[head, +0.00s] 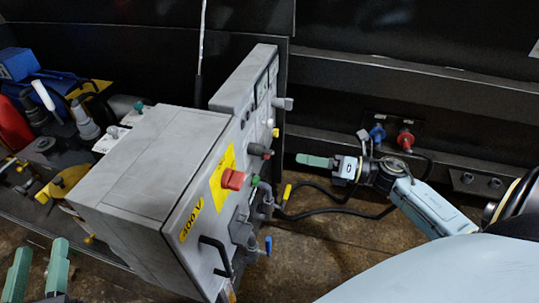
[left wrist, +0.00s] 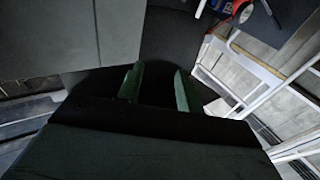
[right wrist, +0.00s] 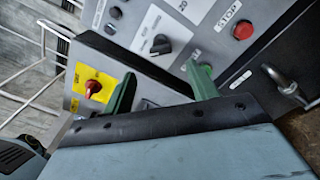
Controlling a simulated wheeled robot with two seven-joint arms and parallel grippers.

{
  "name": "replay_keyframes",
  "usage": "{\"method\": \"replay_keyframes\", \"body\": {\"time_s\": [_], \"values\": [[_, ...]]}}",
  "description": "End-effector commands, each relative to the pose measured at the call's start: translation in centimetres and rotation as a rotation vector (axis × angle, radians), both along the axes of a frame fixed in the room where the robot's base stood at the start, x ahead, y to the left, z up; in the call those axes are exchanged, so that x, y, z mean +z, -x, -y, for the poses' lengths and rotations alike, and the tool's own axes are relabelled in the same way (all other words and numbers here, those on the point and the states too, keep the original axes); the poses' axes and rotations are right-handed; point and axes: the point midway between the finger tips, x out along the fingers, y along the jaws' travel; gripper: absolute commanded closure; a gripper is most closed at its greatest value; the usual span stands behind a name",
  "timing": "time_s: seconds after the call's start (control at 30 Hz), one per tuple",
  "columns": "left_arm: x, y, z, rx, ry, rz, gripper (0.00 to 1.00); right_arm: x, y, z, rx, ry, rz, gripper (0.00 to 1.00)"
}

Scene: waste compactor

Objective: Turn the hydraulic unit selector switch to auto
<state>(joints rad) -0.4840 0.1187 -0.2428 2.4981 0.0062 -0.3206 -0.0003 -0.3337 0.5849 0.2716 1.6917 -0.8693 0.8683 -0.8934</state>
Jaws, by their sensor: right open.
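A black rotary selector switch (right wrist: 160,44) sits on a white label plate on the grey control panel in the right wrist view. Its lettering is too small to read. My right gripper (right wrist: 162,86) is open and empty, its green fingers pointing at the panel below the switch. In the head view the right gripper (head: 316,161) is right of the panel face, apart from it.
A red STOP button (right wrist: 243,30), a red knob on a yellow plate (right wrist: 93,88) and a metal handle (right wrist: 285,82) surround the switch. A red emergency button (head: 232,180) and black handle (head: 213,255) protrude from the cabinet. Black cables (head: 335,210) hang below the right gripper.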

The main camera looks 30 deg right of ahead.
Motion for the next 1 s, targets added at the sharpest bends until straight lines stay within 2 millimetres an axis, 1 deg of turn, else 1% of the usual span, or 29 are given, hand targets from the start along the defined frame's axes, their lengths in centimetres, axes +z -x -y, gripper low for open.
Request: {"method": "replay_keyframes", "body": {"time_s": [0.03,0.2,0.3,0.4,0.5,0.67,0.93,0.97,1.0], "values": [[0.6,0.1,0.1,-0.003,0.014,0.046,0.64,-0.1,-0.8,-0.7,0.003,0.000,0.004,0.42],[3.3,0.8,0.4,-0.015,0.068,0.212,0.64,-0.1,-3.3,-2.8,0.001,-0.002,0.003,0.42],[4.5,1.3,0.5,-0.019,0.095,0.297,0.64,-0.1,-4.7,-4.0,-0.001,-0.002,0.003,0.42],[5.4,1.7,0.4,-0.021,0.116,0.363,0.64,-0.1,-6.0,-5.1,-0.001,-0.003,0.002,0.42],[5.6,1.9,0.4,-0.020,0.124,0.391,0.64,-0.1,-6.9,-5.9,-0.001,-0.004,0.000,0.42],[5.9,2.0,0.3,-0.020,0.131,0.417,0.64,-0.1,-7.6,-6.5,-0.001,-0.002,-0.001,0.42],[6.0,2.1,0.3,-0.020,0.132,0.421,0.64,-0.1,-7.7,-6.6,-0.001,-0.003,-0.003,0.42],[6.0,2.1,0.3,-0.020,0.132,0.421,0.64,-0.1,-7.7,-6.5,-0.001,-0.003,-0.003,0.44],[6.0,2.0,0.3,-0.020,0.132,0.420,0.64,-0.1,-7.7,-6.5,-0.001,-0.003,-0.003,0.50]]}}
